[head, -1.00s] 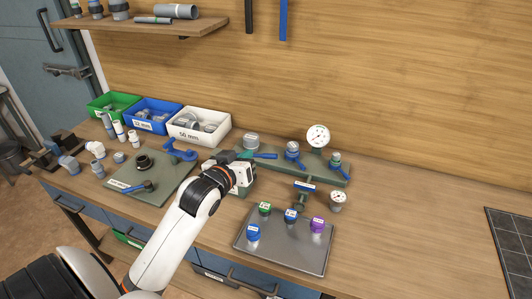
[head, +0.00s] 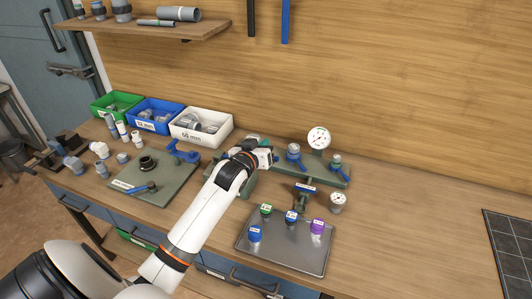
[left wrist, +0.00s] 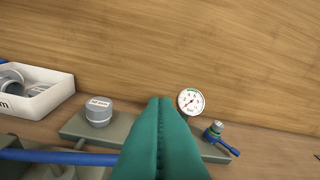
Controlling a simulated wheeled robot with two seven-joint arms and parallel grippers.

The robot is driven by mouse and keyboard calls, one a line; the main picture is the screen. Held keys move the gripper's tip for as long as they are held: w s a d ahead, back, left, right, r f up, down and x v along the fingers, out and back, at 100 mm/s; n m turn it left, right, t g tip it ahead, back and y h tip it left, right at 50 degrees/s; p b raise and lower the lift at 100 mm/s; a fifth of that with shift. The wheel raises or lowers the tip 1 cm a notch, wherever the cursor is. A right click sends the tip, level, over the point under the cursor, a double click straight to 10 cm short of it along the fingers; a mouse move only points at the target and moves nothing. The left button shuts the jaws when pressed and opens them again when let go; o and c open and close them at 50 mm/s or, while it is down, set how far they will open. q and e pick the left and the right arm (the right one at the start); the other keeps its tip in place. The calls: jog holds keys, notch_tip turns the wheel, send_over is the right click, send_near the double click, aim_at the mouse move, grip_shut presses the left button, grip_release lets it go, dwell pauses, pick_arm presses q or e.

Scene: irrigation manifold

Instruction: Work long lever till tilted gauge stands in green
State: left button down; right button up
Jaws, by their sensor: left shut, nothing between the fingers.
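A round white gauge (head: 319,138) stands at the back of the grey-green manifold (head: 336,177); in the left wrist view the gauge (left wrist: 191,101) shows a green band near its top, its needle too small to read surely. A smaller gauge (head: 338,201) leans at the front right. A long blue lever (left wrist: 60,155) crosses the lower left of the wrist view and passes behind the fingers; contact cannot be told. My left gripper (head: 273,156) is shut and empty over the manifold's left part; its teal fingers (left wrist: 160,135) fill the lower middle. My right gripper is out of view.
A grey tray (head: 270,262) with several coloured caps lies in front. White (head: 222,138), blue and green bins stand left.

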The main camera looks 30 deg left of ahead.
pick_arm(q)
jog(key=f, duration=0.2)
jog(key=d+f, duration=0.1)
jog(key=shift+s+f, duration=0.1)
jog(key=shift+f, duration=0.25)
